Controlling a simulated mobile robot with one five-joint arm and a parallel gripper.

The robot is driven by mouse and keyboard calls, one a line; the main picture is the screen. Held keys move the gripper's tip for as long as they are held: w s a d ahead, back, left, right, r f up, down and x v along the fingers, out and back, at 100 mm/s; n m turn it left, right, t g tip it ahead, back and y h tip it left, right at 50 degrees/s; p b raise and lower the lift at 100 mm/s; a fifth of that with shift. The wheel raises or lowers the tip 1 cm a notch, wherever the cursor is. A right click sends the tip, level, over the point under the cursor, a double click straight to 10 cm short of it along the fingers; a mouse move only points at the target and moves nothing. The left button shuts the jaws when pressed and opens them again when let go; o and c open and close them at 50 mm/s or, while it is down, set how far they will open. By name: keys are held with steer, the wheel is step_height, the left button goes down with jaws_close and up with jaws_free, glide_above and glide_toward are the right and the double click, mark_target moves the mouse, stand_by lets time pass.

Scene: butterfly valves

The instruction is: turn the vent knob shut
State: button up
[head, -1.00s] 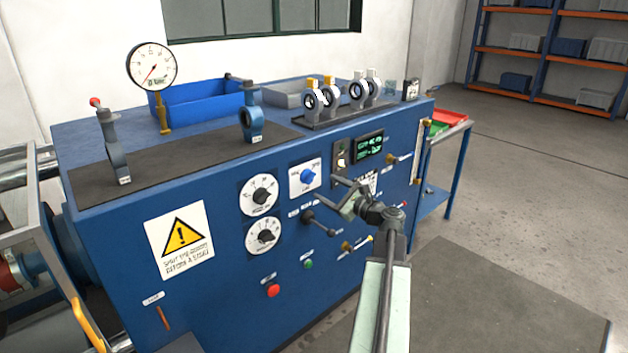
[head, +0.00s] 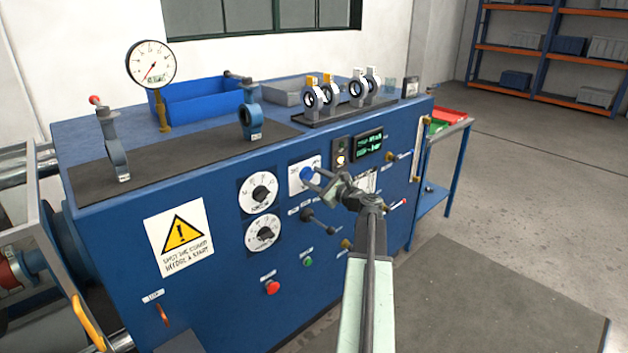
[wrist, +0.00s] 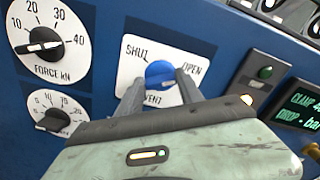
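The vent knob (wrist: 159,73) is round and blue, on a white plate (wrist: 133,70) marked SHUT at upper left, OPEN at right and VENT below. In the head view the knob (head: 307,173) is on the front of the blue cabinet. My gripper (wrist: 160,78) is open, with one finger to each side of the knob in the wrist view. I cannot tell if either finger touches it. In the head view my gripper (head: 317,180) reaches the knob from the lower right. The knob's exact pointing is too small to tell.
Two dials (head: 260,192) are left of the knob. A lamp panel (head: 341,152) and a green-lettered display (head: 368,145) are to its right. A black lever (head: 318,220) sticks out below. Valves and a gauge (head: 151,64) stand on the blue cabinet (head: 215,290).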

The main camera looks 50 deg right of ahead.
steer(key=shift+a, duration=0.25)
steer(key=shift+c, duration=0.5)
steer(key=shift+d+n, duration=0.15)
steer(key=shift+n, duration=0.15)
steer(key=n, duration=1.1)
steer(key=shift+f+n, duration=0.15)
steer(key=shift+n, duration=0.15)
steer(key=n, duration=0.6)
steer(key=shift+f+b, duration=0.1)
steer(key=shift+b, duration=0.2)
steer(key=n, duration=0.5)
steer(key=shift+d+f+n, duration=0.1)
steer(key=shift+n, duration=0.2)
